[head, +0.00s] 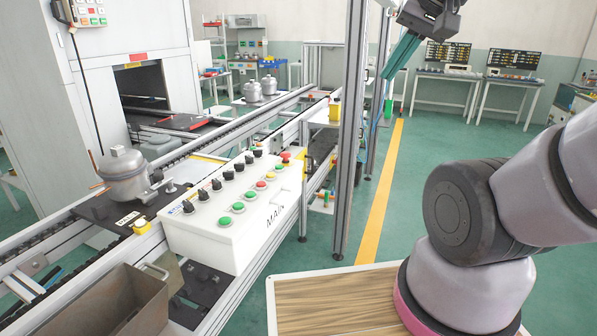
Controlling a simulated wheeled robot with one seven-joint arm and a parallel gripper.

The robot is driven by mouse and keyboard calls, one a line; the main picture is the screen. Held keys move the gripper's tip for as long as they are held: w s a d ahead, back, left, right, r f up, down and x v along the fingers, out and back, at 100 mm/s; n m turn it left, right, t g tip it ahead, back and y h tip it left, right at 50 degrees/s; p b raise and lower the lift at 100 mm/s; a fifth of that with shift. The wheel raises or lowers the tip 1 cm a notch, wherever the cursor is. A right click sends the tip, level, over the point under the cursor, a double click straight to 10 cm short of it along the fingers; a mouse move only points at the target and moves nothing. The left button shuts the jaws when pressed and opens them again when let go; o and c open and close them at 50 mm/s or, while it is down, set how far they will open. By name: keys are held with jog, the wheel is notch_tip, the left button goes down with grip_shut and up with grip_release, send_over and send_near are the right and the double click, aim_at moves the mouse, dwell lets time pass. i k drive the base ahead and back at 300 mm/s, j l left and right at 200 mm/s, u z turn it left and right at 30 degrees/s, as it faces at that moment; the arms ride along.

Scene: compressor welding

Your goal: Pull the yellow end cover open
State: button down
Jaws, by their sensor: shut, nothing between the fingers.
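My gripper (390,76) is at the top of the head view, right of the metal post. Its long teal fingers point down and to the left, are shut together and hold nothing. A small yellow block-like part (334,109) is on the line's frame, just left of the post. Another small yellow part (141,226) sits on the near fixture by the compressor. I cannot tell which of these is the end cover, or whether either is open. My gripper touches neither; it appears above and to the right of the farther one.
A grey compressor (124,175) stands on the conveyor at left. A white control box (232,212) with buttons is mounted at the line's near side. Upright metal posts (352,130) stand beside my gripper. Green floor with a yellow stripe (383,190) is clear to the right of them.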

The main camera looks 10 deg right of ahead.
aim_at(302, 155)
jog(key=i, duration=0.85)
jog(key=i+l+u, duration=0.1)
jog(key=i+l, duration=0.55)
